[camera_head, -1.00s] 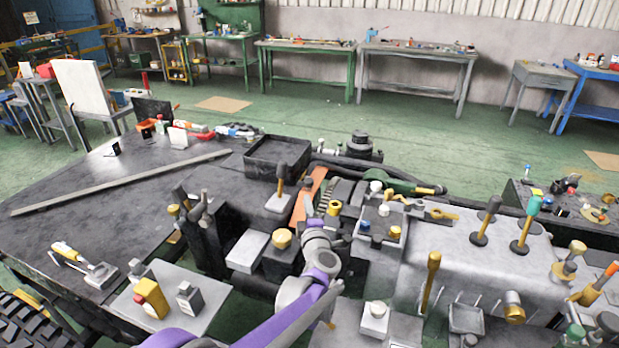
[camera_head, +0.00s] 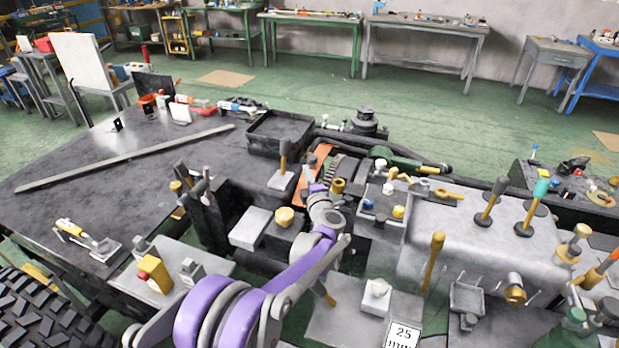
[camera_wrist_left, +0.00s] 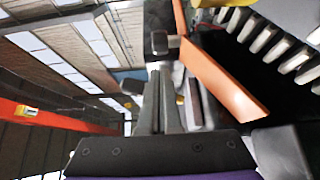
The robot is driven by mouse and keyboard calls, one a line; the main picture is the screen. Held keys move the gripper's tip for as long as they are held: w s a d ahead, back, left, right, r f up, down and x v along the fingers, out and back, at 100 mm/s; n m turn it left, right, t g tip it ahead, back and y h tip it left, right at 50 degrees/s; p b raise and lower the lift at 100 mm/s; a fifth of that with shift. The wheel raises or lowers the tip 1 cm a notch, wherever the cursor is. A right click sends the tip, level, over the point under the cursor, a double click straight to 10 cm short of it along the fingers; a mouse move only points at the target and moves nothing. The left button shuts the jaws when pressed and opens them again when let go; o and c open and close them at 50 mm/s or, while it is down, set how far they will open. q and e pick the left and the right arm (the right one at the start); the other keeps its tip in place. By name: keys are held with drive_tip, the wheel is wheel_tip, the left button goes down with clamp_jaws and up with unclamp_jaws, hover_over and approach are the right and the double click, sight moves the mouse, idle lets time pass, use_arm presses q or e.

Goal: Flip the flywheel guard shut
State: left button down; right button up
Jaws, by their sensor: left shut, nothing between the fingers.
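The orange flywheel guard (camera_head: 301,190) stands tilted up on the left side of the dark toothed flywheel (camera_head: 347,167), leaving the teeth uncovered. In the left wrist view the guard (camera_wrist_left: 218,80) is a large orange plate to the right of the fingers, with the flywheel teeth (camera_wrist_left: 280,48) beyond it. My left gripper (camera_head: 314,181) is shut and empty, close to the guard's near end. Its fingers (camera_wrist_left: 163,95) lie on the guard's outer side in the wrist view; I cannot tell whether they touch it. My right gripper is not in view.
A black open tray (camera_head: 280,134) sits behind the guard.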

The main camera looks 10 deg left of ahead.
sight(311, 163)
use_arm(q)
drive_tip(key=x, duration=0.5)
drive_tip(key=shift+p, duration=0.35)
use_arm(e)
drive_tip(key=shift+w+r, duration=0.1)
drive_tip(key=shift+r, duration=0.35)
use_arm(q)
drive_tip(key=d, duration=0.1)
drive_tip(key=d+b, duration=0.1)
drive_tip(key=shift+s+d+f, duration=0.1)
drive_tip(key=shift+s+d, duration=0.15)
drive_tip(key=shift+d, duration=0.25)
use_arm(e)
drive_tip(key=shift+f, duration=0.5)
